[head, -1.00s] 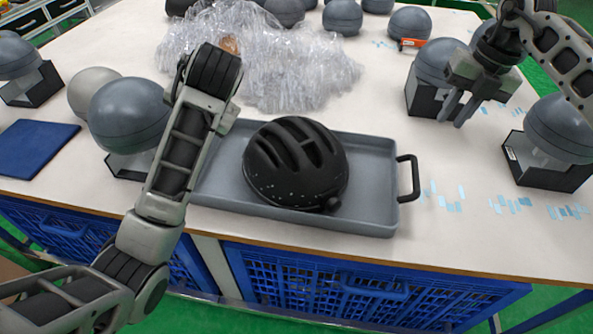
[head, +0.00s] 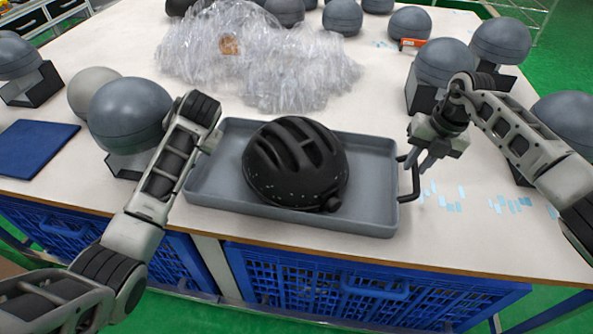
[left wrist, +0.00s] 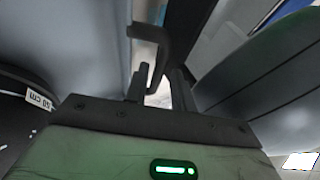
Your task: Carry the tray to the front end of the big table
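The grey tray (head: 375,190) lies on the big table (head: 470,225) near its front edge, with a black helmet (head: 296,163) on it. My right gripper (head: 420,168) is at the tray's right black handle (head: 413,190), its fingers slightly apart and pointing down; whether they straddle the bar is unclear. My left gripper is at the tray's left end, mostly hidden behind my own wrist in the head view. In the left wrist view my left gripper (left wrist: 158,80) has its fingers apart, with the tray's dark left handle (left wrist: 160,42) between or just beyond them.
A heap of clear plastic wrap (head: 270,65) lies behind the tray. Grey spheres on black stands (head: 440,62) are at the right, and another sphere (head: 130,115) stands close to my left arm. A blue mat (head: 35,147) lies at the left. Blue crates (head: 360,298) show below the table.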

